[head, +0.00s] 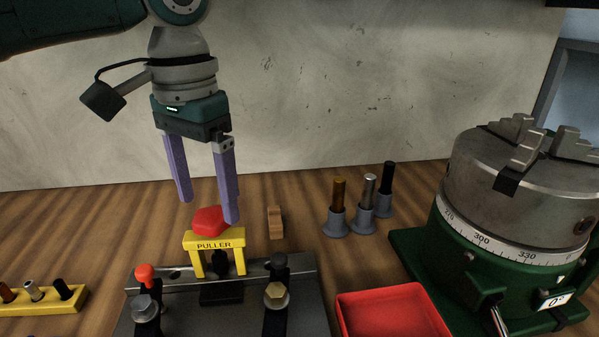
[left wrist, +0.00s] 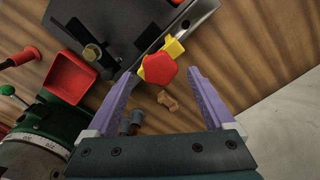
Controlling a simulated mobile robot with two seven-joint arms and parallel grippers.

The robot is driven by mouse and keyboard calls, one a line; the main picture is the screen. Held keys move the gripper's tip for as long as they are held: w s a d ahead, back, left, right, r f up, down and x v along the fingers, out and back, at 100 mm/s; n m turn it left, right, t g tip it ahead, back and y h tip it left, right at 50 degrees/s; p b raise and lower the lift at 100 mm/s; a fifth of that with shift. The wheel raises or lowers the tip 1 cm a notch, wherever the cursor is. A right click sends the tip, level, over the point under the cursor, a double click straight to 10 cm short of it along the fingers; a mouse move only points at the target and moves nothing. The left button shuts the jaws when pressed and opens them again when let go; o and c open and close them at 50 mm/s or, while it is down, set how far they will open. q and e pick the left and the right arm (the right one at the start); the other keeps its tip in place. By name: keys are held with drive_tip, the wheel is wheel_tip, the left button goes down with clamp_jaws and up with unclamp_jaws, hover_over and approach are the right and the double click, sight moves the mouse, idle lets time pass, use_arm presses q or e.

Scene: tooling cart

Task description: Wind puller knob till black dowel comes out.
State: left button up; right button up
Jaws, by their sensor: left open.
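The red puller knob (head: 208,220) sits on top of the yellow puller frame (head: 214,242), which stands on the dark metal fixture plate (head: 301,300). My left gripper (head: 208,210) is open, pointing down, with its purple fingers around or just above the knob in the head view. In the left wrist view the knob (left wrist: 159,68) shows between and beyond the fingertips (left wrist: 158,75), with no clear contact. A black block (head: 221,291) shows under the puller. My right gripper is not in view.
A red tray (head: 392,312) lies right of the plate. A green rotary table with a chuck (head: 520,190) stands at the far right. Three pins in grey holders (head: 362,210) and a small wooden block (head: 275,222) stand behind. A yellow rack (head: 45,298) holds pins at left.

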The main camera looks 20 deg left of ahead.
use_arm(q)
drive_tip(key=shift+f, duration=1.1)
drive_tip(key=shift+c, duration=0.3)
